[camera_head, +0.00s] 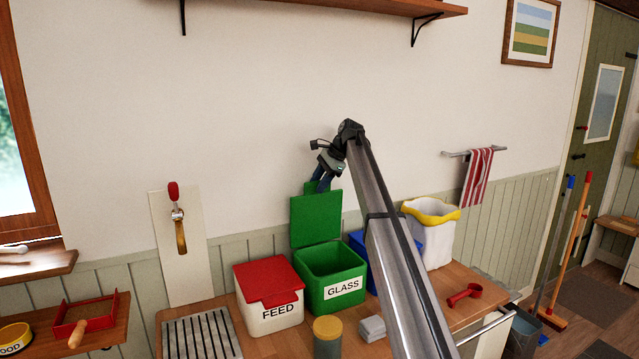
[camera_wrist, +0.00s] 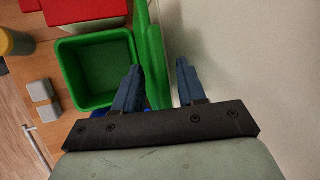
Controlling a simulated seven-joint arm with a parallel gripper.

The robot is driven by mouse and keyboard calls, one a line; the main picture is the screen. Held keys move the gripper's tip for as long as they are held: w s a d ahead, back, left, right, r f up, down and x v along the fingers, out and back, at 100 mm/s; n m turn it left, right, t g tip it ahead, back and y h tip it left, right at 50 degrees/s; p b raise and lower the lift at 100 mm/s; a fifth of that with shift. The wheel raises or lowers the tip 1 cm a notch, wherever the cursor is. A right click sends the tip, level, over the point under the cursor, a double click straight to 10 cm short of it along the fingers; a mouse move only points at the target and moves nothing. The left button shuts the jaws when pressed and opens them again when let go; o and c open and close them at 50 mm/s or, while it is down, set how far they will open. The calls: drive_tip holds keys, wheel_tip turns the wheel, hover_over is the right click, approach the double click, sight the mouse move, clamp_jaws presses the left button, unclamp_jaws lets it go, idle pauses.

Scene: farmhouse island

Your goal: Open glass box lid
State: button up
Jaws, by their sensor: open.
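The green box labelled GLASS (camera_head: 335,282) stands on the wooden counter. Its green lid (camera_head: 316,218) stands upright at the back edge, so the box is open. The box's inside looks empty in the wrist view (camera_wrist: 97,72). My gripper (camera_head: 321,184) is at the top of the raised lid. In the wrist view my gripper (camera_wrist: 158,84) is open, with its two blue fingers apart. The lid (camera_wrist: 155,60) shows edge-on between them, nearer the left finger. I cannot tell whether either finger touches it.
A white FEED box with a red lid (camera_head: 268,284) stands left of the glass box. A blue box (camera_head: 361,247), partly behind my arm, and a white bin with yellow rim (camera_head: 432,233) are to the right. A grey block (camera_head: 372,328) and jar (camera_head: 327,338) stand in front. The wall is close behind.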

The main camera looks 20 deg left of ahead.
drive_tip(key=v, duration=1.3)
drive_tip(key=shift+d+r, duration=0.2)
drive_tip(key=shift+r, duration=0.15)
